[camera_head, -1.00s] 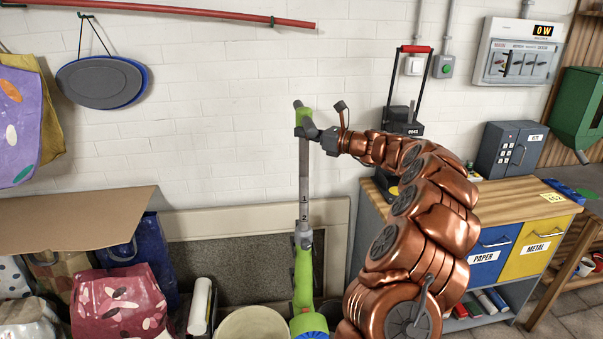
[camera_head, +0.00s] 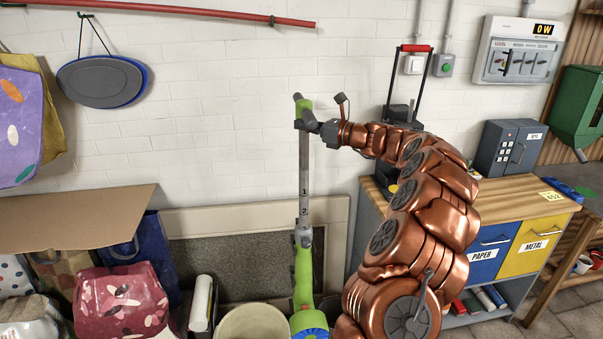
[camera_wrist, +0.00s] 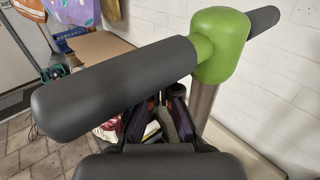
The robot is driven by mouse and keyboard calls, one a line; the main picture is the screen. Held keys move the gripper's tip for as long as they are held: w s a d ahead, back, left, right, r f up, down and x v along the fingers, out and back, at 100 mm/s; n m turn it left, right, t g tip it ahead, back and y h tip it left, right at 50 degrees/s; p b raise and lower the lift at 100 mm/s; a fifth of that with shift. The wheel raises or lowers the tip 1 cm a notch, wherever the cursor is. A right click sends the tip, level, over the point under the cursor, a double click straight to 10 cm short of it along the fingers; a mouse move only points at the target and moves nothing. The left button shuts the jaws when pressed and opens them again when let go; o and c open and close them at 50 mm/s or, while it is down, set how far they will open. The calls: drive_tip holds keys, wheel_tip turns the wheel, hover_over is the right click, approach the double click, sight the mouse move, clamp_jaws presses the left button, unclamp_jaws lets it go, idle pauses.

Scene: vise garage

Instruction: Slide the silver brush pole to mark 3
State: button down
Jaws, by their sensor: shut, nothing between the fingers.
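The silver brush pole (camera_head: 304,165) stands upright in a green lower tube (camera_head: 303,275) with a grey collar (camera_head: 304,236). Marks 1 and 2 show on the pole above the collar; I see no mark 3. A green handle hub (camera_head: 303,104) with dark cross grips tops the pole. In the wrist view, the hub (camera_wrist: 222,45) and a thick dark grip (camera_wrist: 115,88) fill the upper picture. My gripper (camera_head: 314,128) is shut and empty at the handle, just under the grip. The grip hides part of the fingers in the wrist view; contact cannot be told.
A workbench (camera_head: 470,190) with a safe (camera_head: 510,148) stands right of my arm. Bags (camera_head: 120,300) and a cardboard sheet (camera_head: 75,220) lie at left. A pale bin (camera_head: 255,322) stands beside the tube. The white wall is close behind the pole.

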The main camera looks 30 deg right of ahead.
drive_tip(key=shift+r+p, duration=0.3)
drive_tip(key=shift+r, duration=0.5)
drive_tip(key=shift+f, duration=0.15)
drive_tip(key=f+v, duration=0.2)
drive_tip(key=v, duration=1)
drive_tip(key=shift+f, duration=0.4)
idle(1.1)
idle(0.3)
